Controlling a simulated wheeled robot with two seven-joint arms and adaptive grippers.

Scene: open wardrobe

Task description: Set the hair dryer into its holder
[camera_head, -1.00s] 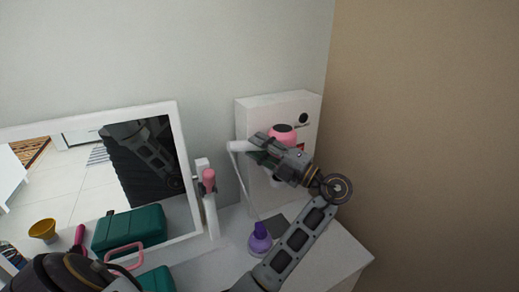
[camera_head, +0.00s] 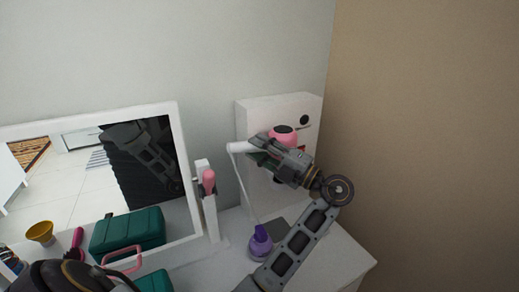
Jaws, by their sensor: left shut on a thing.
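The pink hair dryer (camera_head: 284,138) with a dark round end is at the back right, in front of a white box. My left gripper (camera_head: 264,149) is shut on it and covers much of its body and handle. My right gripper is not in view.
The white box (camera_head: 308,105) stands against the wall behind the dryer. A framed mirror (camera_head: 188,165) and a teal case (camera_head: 155,279) are at left. The white tabletop (camera_head: 345,262) is clear at its right corner.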

